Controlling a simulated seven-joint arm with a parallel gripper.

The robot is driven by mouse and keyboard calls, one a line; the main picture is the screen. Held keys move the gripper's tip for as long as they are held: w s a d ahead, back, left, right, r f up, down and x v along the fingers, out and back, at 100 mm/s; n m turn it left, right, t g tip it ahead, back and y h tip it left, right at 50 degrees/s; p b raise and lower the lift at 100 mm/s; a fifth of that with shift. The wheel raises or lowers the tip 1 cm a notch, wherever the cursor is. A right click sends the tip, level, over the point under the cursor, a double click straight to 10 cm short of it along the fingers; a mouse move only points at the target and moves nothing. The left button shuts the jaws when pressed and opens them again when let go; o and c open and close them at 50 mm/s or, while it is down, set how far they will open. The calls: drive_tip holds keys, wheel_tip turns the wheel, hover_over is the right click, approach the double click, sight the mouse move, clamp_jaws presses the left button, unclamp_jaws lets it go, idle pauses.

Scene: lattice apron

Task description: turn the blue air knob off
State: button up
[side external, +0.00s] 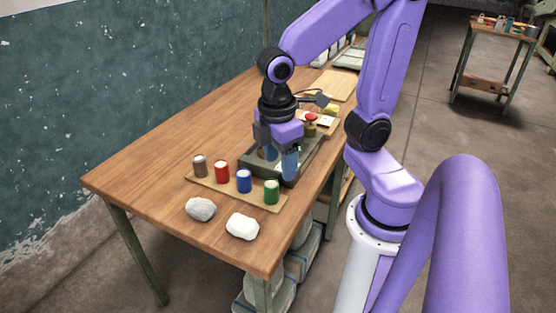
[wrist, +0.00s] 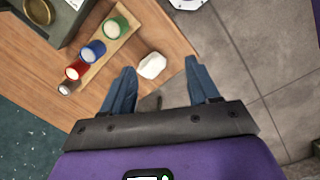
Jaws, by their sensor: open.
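The blue knob (side external: 244,181) is a short upright cylinder on a narrow wooden board (side external: 213,188), between a red and a green one. In the wrist view the blue knob (wrist: 93,52) shows up and left of my gripper (wrist: 160,66). Whether it is turned on or off cannot be told. In the side view my gripper (side external: 279,160) points down over the grey metal tray (side external: 246,163), behind and right of the knob row.
A red knob (side external: 222,171), a green knob (side external: 271,191) and a brown-grey knob (side external: 200,166) share the board. Two pale rocks (side external: 201,209) (side external: 242,226) lie in front. The table's left part is bare. A red-topped item (side external: 311,124) stands behind my gripper.

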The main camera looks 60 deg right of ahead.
drive_tip(key=w+d+r+m+g+h, duration=0.2)
drive_tip(key=w+d+m+g, duration=0.1)
drive_tip(key=w+d, duration=1)
drive_tip(key=x, duration=1.1)
drive_tip(key=s+d+x, duration=0.1)
drive_tip(key=x, duration=0.5)
drive_tip(key=shift+s+d, duration=0.1)
drive_tip(key=shift+d, duration=0.1)
drive_tip(key=c, duration=1)
